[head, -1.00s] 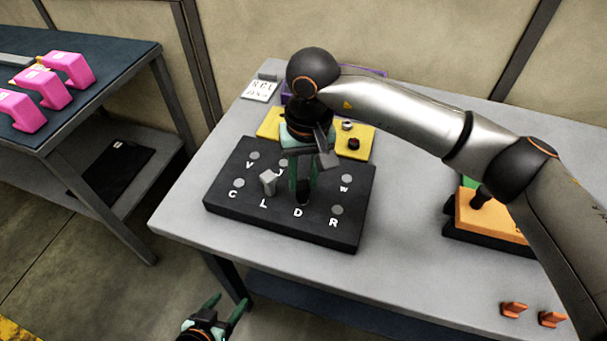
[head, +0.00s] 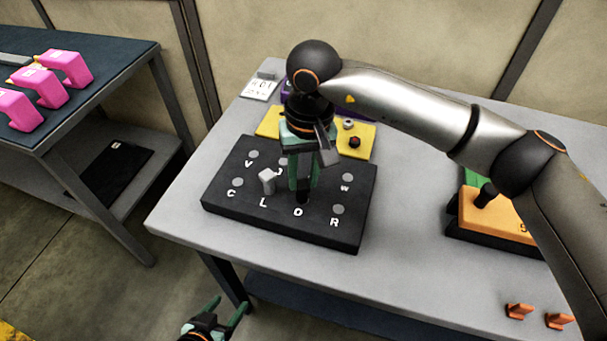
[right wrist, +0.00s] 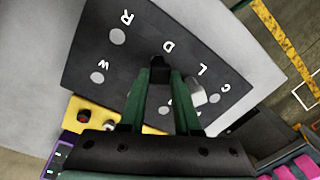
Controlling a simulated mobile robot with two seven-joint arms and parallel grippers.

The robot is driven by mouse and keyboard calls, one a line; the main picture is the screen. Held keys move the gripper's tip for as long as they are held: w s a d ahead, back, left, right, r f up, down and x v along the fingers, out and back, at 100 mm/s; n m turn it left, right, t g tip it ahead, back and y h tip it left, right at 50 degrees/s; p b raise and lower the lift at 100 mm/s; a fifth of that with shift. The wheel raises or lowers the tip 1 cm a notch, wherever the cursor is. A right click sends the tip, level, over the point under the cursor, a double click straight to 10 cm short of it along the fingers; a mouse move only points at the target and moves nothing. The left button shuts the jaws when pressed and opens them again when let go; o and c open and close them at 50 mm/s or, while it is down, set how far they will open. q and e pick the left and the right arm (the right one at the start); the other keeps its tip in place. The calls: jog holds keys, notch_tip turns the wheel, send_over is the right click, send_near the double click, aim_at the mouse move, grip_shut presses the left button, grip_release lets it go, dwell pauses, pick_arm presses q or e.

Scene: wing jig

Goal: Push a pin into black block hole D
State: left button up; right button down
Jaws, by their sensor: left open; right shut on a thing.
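The black block (head: 235,205) lies on the grey table, with lettered grey round holes or plugs. My right gripper (head: 303,196) points down over its front middle, by the letter D. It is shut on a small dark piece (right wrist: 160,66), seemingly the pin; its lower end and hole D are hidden. In the right wrist view the fingers (right wrist: 160,88) close on this dark piece beside the D. A light grey peg (head: 267,181) stands up from the block left of the gripper. My left gripper (head: 226,307) is open and empty, low in front of the table.
A yellow block (head: 270,121) with small knobs or pins lies behind the black block. An orange block (head: 490,215) and two small orange pieces (head: 519,311) are at right. Pink objects (head: 41,87) stand on the left table.

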jog(key=shift+s+f, duration=0.2)
jog(key=shift+f, duration=0.15)
jog(key=c, duration=0.5)
grip_release()
jog(key=shift+w+r, duration=0.1)
jog(key=shift+r, duration=0.05)
jog(key=shift+c, duration=0.2)
jog(key=shift+r, duration=0.1)
notch_tip(320, 180, up, 12)
jog(key=shift+d+r+b, duration=0.2)
jog(key=shift+d+b, duration=0.2)
jog(key=shift+b, duration=0.05)
jog(key=shift+w, duration=0.15)
notch_tip(320, 180, up, 7)
jog(key=p, duration=0.5)
